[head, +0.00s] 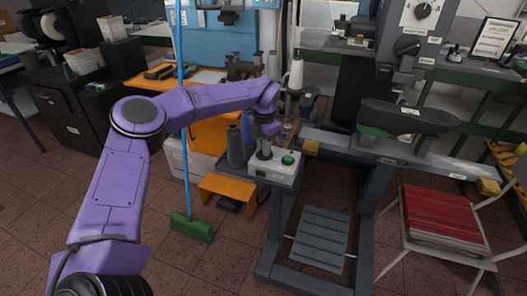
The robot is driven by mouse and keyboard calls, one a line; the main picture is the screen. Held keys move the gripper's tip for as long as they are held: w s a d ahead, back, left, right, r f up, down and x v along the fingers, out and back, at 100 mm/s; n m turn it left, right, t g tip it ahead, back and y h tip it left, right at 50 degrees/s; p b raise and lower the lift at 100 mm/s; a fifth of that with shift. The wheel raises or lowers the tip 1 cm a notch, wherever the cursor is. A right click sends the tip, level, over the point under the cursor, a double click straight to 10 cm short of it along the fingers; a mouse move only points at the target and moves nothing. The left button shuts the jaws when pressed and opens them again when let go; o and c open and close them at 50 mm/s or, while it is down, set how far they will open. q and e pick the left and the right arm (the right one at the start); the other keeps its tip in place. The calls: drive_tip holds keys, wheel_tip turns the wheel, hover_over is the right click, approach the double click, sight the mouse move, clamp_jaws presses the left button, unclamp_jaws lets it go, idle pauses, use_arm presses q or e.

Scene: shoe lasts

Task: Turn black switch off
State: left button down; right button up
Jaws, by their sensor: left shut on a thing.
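A small white control box (280,174) sits on the grey table, with a green round button (287,160) on its right side. My left arm reaches in from the left, and my left gripper (264,153) points down onto the left part of the box's top, left of the green button. Its fingers are shut on the black switch there. The fingers mostly hide the switch, so its setting cannot be read. My right gripper is not in view.
A dark grey bottle (235,146) stands just left of the box. A white thread cone (296,74) stands behind. A machine with a black last-shaped part (408,116) is at right. A chair holds a red stack (443,219). A green broom (191,228) leans at left.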

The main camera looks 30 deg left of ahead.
use_arm(q)
drive_tip(key=n+b, duration=0.1)
drive_tip(key=n, duration=0.1)
drive_tip(key=n+b, duration=0.1)
drive_tip(key=shift+d+f+n, duration=0.1)
drive_tip(key=shift+f+n, duration=0.25)
drive_tip(key=shift+n, duration=0.05)
drive_tip(key=shift+s+n+b, duration=0.1)
drive_tip(key=shift+n+b, duration=0.45)
drive_tip(key=shift+n, duration=0.25)
drive_tip(key=shift+r, duration=0.1)
drive_tip(key=c, duration=1.2)
unclamp_jaws()
drive_tip(key=shift+w, duration=0.2)
drive_tip(key=shift+r, duration=0.1)
